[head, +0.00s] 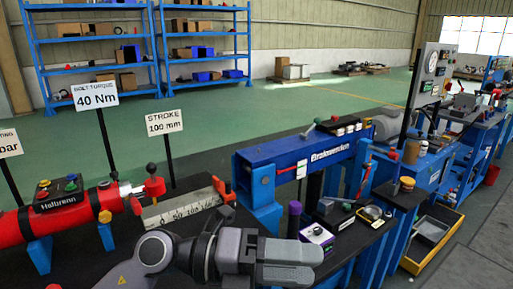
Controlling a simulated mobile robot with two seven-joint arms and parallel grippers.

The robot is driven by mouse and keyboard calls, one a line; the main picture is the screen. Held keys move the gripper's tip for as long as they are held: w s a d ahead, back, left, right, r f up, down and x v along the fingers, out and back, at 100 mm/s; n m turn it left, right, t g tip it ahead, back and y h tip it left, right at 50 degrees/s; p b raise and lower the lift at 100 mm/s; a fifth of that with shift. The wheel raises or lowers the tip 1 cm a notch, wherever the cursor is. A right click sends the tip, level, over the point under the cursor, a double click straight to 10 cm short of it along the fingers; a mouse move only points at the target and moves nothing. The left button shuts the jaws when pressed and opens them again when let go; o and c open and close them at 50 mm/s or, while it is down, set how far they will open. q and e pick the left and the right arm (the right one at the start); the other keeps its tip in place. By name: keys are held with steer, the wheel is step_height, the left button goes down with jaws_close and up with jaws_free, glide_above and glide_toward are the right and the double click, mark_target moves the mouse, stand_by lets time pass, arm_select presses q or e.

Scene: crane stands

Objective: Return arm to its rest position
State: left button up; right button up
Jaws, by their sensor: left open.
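My left arm (160,255) enters at the bottom of the head view and reaches to the right, low in front of the bench. Its grey left gripper (296,263) points right, and no object shows between its fingers. The gripper is in front of the black bench top, near a small purple-and-white box (316,238). I cannot tell how far it is above the bench. My right arm and gripper do not show.
A red cylinder marked Halbrenn (65,218) and a white scale (180,208) lie behind my arm. A blue press beam (300,155) stands behind the gripper. A purple-capped post (294,218) rises close by. A yellow-edged crate (432,235) sits at right.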

arm_select(q)
steer(key=w+a+r+n+t, duration=0.3)
steer(key=a+n+t, duration=0.2)
steer(key=n+t, duration=0.4)
steer(key=w+a+r+n+t, duration=0.3)
steer(key=a+n+t, duration=0.1)
steer(key=n+t, duration=0.45)
steer(key=w+a+f+n+t+y, duration=0.2)
steer(key=a+f+n+t+y, duration=0.1)
steer(key=a+f+n+y, duration=1)
steer(key=s+a+f+n+g+y, duration=0.6)
steer(key=s+f+g, duration=0.25)
steer(key=f, duration=0.35)
steer(key=s+f+n+g+h, duration=0.1)
steer(key=s+f+g, duration=0.3)
steer(key=s, duration=0.4)
steer(key=s+f+g+h, duration=0.1)
steer(key=s+f+g, duration=0.25)
steer(key=s, duration=0.45)
steer(key=w+d+f+t+h+p, duration=0.1)
steer(key=w+d+f+t, duration=0.1)
steer(key=w+f+t, duration=0.5)
steer(key=shift+w+d+f+h, duration=0.15)
steer(key=shift+f+h, duration=0.15)
steer(key=shift+f, duration=0.05)
